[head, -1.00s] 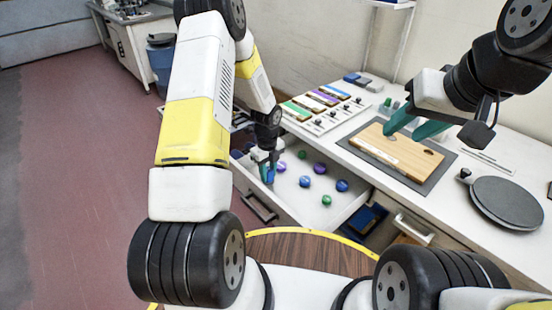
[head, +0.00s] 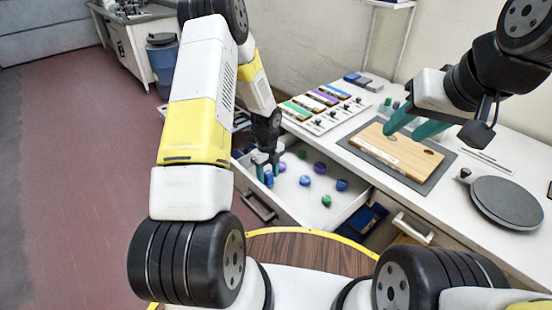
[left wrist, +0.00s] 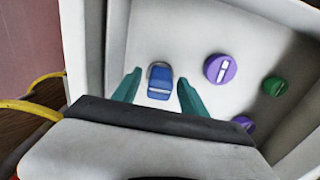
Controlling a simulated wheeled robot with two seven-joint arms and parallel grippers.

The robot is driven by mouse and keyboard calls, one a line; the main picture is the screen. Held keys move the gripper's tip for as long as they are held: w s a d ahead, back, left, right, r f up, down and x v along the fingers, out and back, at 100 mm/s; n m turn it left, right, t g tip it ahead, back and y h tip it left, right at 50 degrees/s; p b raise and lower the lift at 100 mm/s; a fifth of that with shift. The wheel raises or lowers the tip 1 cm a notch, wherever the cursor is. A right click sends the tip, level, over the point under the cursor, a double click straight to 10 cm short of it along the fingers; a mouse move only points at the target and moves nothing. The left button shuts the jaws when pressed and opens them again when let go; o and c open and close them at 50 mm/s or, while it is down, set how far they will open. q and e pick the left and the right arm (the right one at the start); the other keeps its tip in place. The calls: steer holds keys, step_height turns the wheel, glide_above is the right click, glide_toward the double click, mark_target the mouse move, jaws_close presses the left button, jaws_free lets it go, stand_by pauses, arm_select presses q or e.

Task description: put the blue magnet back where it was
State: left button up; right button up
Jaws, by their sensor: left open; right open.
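A blue magnet (left wrist: 159,82) stands on the floor of the open white drawer (head: 290,205). My left gripper (head: 268,174) is open, low inside the drawer near its left end. In the left wrist view its teal fingers (left wrist: 157,92) stand on either side of the blue magnet, with a gap on each side. In the head view the fingers partly hide this magnet (head: 268,181). Two more blue magnets, one (head: 305,181) near the middle and one (head: 342,185) further right, lie in the drawer. My right gripper (head: 414,131) is open and empty above the wooden board.
Purple magnets (head: 320,168) and green magnets (head: 326,200) lie in the drawer; a purple one (left wrist: 220,69) is right of the left gripper. The counter holds a wooden board (head: 412,165), a rack with coloured strips (head: 322,106) and a round grey plate (head: 507,202).

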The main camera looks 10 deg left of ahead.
arm_select(q)
step_height(320, 180, up, 11)
step_height(320, 180, up, 12)
steer(key=r+n+t, duration=0.1)
steer(key=n+t, duration=0.1)
steer(key=n, duration=0.4)
glide_above(268, 173)
steer(key=s, duration=0.3)
steer(key=s+d+r+n+t+h, duration=0.1)
steer(key=s+r+n+t, duration=0.1)
steer(key=s+r+n, duration=0.6)
steer(key=s+d+r+n+t+h, duration=0.1)
steer(key=s+r+n+t, duration=0.1)
steer(key=s+r+n, duration=0.6)
steer(key=s+n, duration=0.3)
steer(key=s, duration=0.2)
steer(key=shift+s+d+r, duration=0.15)
steer(key=shift+r, duration=0.2)
